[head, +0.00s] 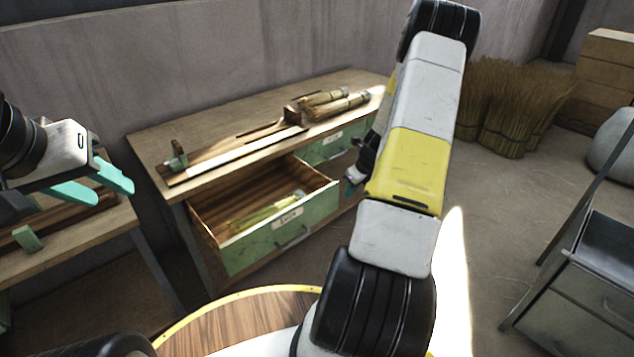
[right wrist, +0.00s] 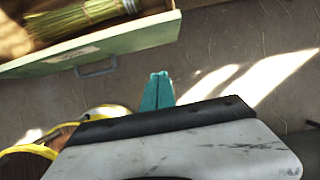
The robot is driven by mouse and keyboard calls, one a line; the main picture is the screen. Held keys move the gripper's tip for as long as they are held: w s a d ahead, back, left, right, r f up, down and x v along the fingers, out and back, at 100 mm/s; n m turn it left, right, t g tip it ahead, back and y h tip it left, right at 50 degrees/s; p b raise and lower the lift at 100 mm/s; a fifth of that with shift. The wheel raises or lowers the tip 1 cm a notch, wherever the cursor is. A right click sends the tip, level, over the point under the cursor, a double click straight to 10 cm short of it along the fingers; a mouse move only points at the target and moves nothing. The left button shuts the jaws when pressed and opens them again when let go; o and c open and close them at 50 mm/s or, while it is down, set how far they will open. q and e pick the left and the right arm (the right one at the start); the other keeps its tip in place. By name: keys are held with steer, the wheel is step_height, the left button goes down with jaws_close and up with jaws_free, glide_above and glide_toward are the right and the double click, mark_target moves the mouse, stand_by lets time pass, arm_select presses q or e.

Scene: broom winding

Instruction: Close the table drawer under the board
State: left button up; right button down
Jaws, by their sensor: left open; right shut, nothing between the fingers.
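The table drawer (head: 281,236) has a worn green front with a label and a metal handle. It is pulled out from the wooden table and holds a straw bundle (head: 268,212). The board (head: 233,151) lies on the tabletop above it. In the right wrist view the drawer front (right wrist: 120,45) crosses the upper left, with its handle facing me. My right gripper (right wrist: 158,78) is shut and empty, just in front of the drawer's right part and apart from it. In the head view my right arm largely hides it. My left gripper (head: 100,185) is open and empty, left of the table.
A second green drawer (head: 331,143) sits shut to the right in the same table. Straw bundles (head: 335,104) lie on the tabletop. Another wooden bench (head: 75,235) stands at the left, a grey metal cabinet (head: 585,290) at the right. The floor before the drawer is clear.

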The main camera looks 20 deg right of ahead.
mark_target(333, 199)
steer(key=shift+w+a+f, duration=0.45)
steer(key=shift+w+f, duration=0.75)
steer(key=shift+f, duration=0.3)
steer(key=shift+w+a+f, duration=0.4)
steer(key=shift+w+f, duration=0.8)
steer(key=shift+f, duration=0.35)
steer(key=shift+w+a+f, duration=0.45)
steer(key=shift+w+f, duration=0.75)
steer(key=shift+f, duration=0.3)
